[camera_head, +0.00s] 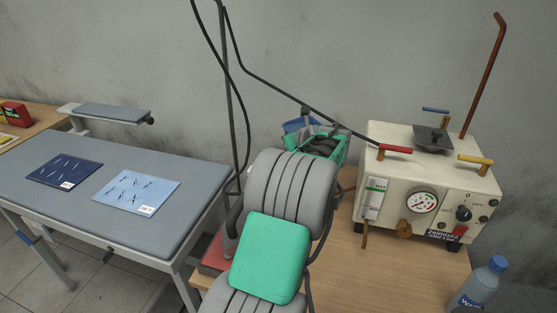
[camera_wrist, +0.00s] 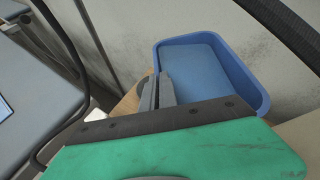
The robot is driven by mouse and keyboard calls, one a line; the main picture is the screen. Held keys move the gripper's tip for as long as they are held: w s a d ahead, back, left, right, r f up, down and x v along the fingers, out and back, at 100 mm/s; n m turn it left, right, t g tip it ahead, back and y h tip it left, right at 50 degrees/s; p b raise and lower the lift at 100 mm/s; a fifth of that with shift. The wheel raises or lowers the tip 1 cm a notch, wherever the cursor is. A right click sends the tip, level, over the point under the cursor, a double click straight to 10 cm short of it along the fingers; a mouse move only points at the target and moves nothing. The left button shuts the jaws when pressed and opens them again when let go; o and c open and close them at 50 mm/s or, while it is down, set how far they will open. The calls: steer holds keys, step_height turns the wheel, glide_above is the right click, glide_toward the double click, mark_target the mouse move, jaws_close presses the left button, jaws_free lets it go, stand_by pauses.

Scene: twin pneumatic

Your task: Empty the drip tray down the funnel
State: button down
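A blue tray (camera_head: 294,125) with a raised rim shows behind my gripper, near the wall. In the wrist view the tray (camera_wrist: 235,65) is large, and its inside looks plain blue; I cannot tell whether it holds liquid. My gripper (camera_wrist: 158,92) has its two grey fingers close together at the tray's near left wall, one on each side of it, and looks shut on it. In the head view my gripper (camera_head: 322,145) is partly hidden by my arm.
The beige machine (camera_head: 390,180), with coloured handles and a gauge, stands on a wooden table (camera_head: 385,275) at right. A water bottle (camera_head: 478,285) stands at the front right. A grey padded table (camera_head: 120,205) with two instrument sheets is at left. Black cables hang near my arm.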

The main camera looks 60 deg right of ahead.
steer(key=shift+w+f+n+g+b, duration=0.15)
steer(key=shift+f+n+g+b, duration=0.3)
steer(key=shift+f+b, duration=0.4)
stand_by(3.9)
steer(key=shift+w+a+f+n+g+b, duration=0.1)
steer(key=shift+w+n+g+b, duration=0.15)
steer(key=shift+g+b, duration=0.2)
stand_by(2.8)
